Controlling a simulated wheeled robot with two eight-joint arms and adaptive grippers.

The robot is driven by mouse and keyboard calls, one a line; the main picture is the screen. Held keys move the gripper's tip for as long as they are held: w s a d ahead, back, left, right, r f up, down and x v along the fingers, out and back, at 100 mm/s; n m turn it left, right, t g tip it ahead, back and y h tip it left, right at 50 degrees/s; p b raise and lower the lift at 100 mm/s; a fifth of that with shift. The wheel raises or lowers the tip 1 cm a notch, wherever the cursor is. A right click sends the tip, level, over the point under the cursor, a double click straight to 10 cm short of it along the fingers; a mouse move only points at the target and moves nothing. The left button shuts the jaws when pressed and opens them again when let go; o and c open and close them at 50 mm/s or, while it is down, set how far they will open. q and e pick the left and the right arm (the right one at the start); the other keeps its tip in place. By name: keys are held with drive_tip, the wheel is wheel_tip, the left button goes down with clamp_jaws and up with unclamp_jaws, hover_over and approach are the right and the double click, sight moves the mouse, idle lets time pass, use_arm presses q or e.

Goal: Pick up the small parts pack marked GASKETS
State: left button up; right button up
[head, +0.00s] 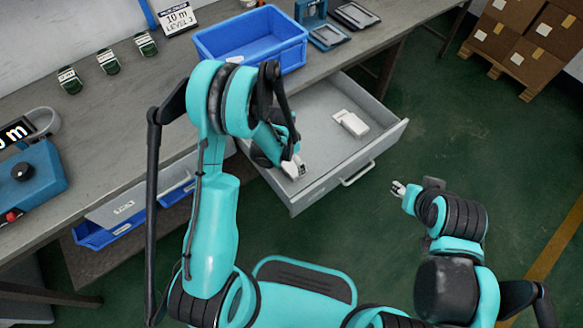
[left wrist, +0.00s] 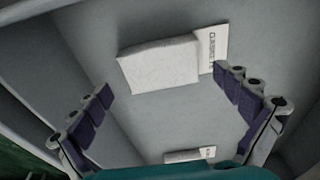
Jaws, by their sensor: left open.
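A white pack (head: 350,123) lies in the open grey drawer (head: 335,172). In the left wrist view a white pack (left wrist: 160,64) lies flat on the drawer floor, its end label (left wrist: 210,52) carrying blurred lettering that looks like GASKETS. A second white pack (left wrist: 183,156) shows at the bottom edge, partly hidden, its label unreadable. My left gripper (head: 294,168) is inside the drawer area; in its wrist view the open fingers (left wrist: 163,85) are spread wide, with the first pack ahead between them and nothing held. My right gripper (head: 398,188) is over the floor, right of the drawer.
A blue bin (head: 250,42) stands on the grey bench (head: 95,120) behind the drawer. The drawer walls surround the packs, with bare floor between them. A blue device (head: 30,180) and several small green-labelled items are at left. Boxes on a pallet (head: 528,62) stand far right.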

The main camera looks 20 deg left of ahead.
sight(292, 165)
use_arm(q)
drive_tip(key=f, duration=0.2)
drive_tip(key=f+b, duration=0.1)
drive_tip(key=shift+w+d+f, duration=0.15)
drive_tip(key=shift+w+f, duration=0.05)
drive_tip(key=shift+w, duration=0.1)
drive_tip(key=shift+r, duration=0.1)
drive_tip(key=c, duration=0.9)
